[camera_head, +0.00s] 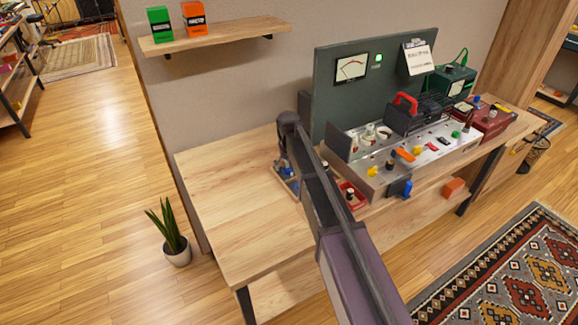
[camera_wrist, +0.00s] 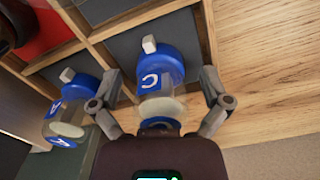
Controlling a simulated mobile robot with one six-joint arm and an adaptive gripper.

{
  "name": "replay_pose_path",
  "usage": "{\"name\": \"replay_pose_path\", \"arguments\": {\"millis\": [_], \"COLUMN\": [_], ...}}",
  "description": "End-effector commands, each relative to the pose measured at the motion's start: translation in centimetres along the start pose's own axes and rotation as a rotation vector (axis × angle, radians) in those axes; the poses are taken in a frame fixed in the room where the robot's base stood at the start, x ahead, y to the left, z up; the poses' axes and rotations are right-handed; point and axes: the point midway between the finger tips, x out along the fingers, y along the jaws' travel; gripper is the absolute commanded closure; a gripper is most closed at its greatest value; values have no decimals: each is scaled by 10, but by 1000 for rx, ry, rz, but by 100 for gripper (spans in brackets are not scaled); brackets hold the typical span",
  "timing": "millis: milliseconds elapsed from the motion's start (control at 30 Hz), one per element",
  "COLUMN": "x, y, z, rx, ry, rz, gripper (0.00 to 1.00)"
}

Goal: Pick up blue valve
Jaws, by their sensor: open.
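A blue valve (camera_wrist: 156,68) with a white "C" mark, a pale tip and a clear glass-like part shows in the wrist view. It is between the two fingers of my gripper (camera_wrist: 158,84), which are open, with a visible gap on each side. A second blue valve (camera_wrist: 68,108) lies to the left, outside the left finger. Both are at a wooden tray (camera_wrist: 98,38) with dark-lined compartments. In the head view my gripper (camera_head: 283,153) is over the tray (camera_head: 279,181) on the bench; my arm hides most of it, and the valves are hard to make out.
The wooden bench top (camera_head: 230,190) is clear left of the tray. A dark panel with a meter (camera_head: 351,69) and a chassis with knobs (camera_head: 430,150) stand to the right. A small red tray (camera_head: 358,201) sits close right of my arm. A shelf (camera_head: 225,36) is above left.

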Motion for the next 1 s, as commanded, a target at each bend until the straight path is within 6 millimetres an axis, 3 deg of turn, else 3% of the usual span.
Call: {"name": "replay_pose_path", "arguments": {"millis": [67,367,1000], "x": [0,0,-10], "y": [0,0,-1], "z": [0,0,0], "rx": [0,0,-1], "ry": [0,0,0], "rz": [0,0,0], "gripper": [3,92,92]}}
